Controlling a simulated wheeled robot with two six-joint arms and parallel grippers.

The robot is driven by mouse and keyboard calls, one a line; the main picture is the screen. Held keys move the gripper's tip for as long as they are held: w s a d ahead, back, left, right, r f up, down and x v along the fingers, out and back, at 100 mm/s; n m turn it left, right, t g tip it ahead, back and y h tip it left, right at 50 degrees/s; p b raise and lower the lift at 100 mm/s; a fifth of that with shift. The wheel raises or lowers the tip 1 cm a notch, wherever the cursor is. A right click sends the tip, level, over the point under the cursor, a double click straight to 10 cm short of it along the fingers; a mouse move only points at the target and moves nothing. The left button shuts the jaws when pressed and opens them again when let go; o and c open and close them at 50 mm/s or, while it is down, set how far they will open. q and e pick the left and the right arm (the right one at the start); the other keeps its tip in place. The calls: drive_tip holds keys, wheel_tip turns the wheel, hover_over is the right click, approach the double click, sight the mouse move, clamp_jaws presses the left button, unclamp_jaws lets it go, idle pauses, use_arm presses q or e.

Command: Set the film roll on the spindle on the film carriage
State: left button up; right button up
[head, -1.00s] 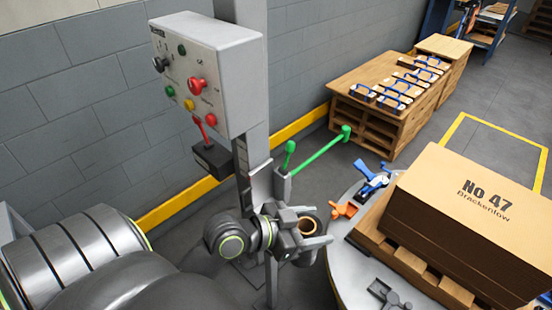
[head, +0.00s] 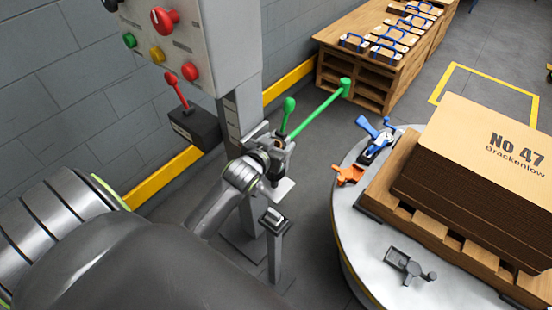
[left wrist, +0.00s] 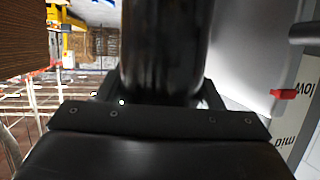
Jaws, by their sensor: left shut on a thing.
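My left gripper (head: 273,168) is at the mast, beside the film carriage (head: 282,143). In the left wrist view it is shut on the film roll (left wrist: 165,45), a dark glossy cylinder between the fingers. In the head view the roll is mostly hidden by the wrist and gripper, and the spindle cannot be made out. I cannot tell whether the roll touches the carriage. A short green lever (head: 288,106) and a long green arm (head: 318,115) stand out from the carriage. My right gripper is not in view.
A control box (head: 165,40) with buttons hangs on the mast at upper left. A grey post (head: 274,245) stands just in front. The round turntable (head: 360,225) at right bears a pallet and a cardboard stack (head: 495,165). A wooden bench (head: 345,65) stands behind.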

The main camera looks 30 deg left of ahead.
use_arm(q)
wheel_tip(320, 180, down, 6)
drive_tip(key=b, duration=0.1)
idle(0.4)
drive_tip(key=o, duration=1.6)
drive_tip(key=shift+f, duration=0.15)
drive_tip(key=p+v, duration=0.1)
drive_tip(key=v, duration=1.1)
